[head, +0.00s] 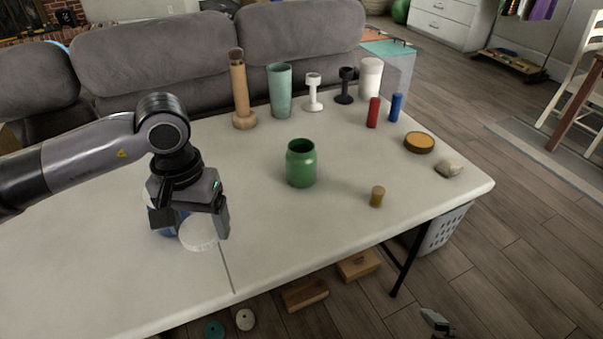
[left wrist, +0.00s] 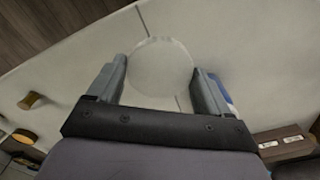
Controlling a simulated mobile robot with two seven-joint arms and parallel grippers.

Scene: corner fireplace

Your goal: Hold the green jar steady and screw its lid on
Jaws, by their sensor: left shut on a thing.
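The green jar (head: 301,165) stands upright and open-topped near the middle of the table. My left gripper (head: 198,222) is left of the jar, pointing down, shut on a white round lid (head: 198,234). The lid also shows between the fingers (left wrist: 160,85) in the left wrist view as a pale disc (left wrist: 160,67). I cannot tell whether the lid touches the table. No gripper holds the jar. A small grey and black part (head: 435,319) at the lower right may be my right gripper; its jaws are not clear.
A blue and white object (head: 158,220) is partly hidden behind my left gripper. A cork (head: 377,197), stone (head: 449,168) and orange-topped disc (head: 419,142) lie right of the jar. A wooden grinder (head: 240,95), teal cup (head: 280,92) and several others stand behind. The front middle is clear.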

